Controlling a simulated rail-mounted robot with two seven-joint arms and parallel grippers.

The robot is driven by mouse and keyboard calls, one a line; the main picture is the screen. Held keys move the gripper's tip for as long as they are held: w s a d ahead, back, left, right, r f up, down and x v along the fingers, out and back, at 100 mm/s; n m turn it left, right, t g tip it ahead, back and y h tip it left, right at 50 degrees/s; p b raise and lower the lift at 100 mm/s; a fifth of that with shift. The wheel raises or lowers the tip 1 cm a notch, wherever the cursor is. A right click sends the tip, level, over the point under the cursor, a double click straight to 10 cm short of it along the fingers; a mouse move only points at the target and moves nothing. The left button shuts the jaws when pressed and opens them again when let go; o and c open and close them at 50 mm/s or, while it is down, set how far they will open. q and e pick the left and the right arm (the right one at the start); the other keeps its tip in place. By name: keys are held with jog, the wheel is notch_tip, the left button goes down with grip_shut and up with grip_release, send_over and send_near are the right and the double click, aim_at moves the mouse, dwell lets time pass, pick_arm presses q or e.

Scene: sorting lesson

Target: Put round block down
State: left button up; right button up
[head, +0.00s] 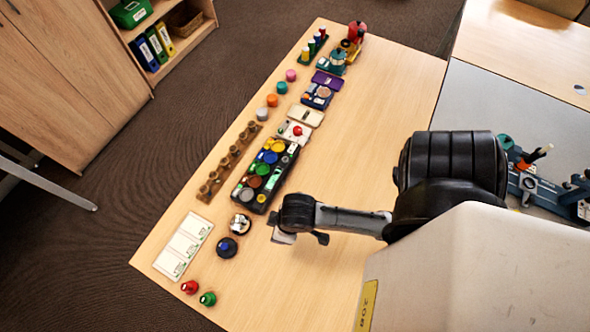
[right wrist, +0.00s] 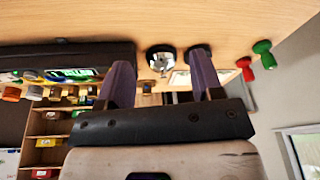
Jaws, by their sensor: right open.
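Round blocks stand in a line on the table: pink (head: 291,75), teal (head: 282,87), orange (head: 272,100) and pale grey (head: 262,113). More coloured round pieces sit in the compartments of a black tray (head: 247,206). I cannot tell which one is the round block of the task. My right gripper (head: 281,231) is over the table, right of the tray's near end. In the right wrist view my right gripper (right wrist: 163,82) has its two purple fingers apart, with nothing held between them. My left gripper is not in view.
A silver-topped round item (head: 241,223) and a dark blue round item (head: 227,247) stand left of my right gripper. A wooden rack (head: 229,162) flanks the tray. The table's right side is clear.

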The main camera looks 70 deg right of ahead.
jog(key=shift+n, duration=0.6)
jog(key=s, duration=0.1)
jog(key=s+r, duration=0.2)
jog(key=shift+s+d+r, duration=0.2)
jog(key=shift+s+d, duration=0.1)
jog(key=shift+s, duration=0.05)
jog(key=shift+c, duration=0.2)
dwell(1.1)
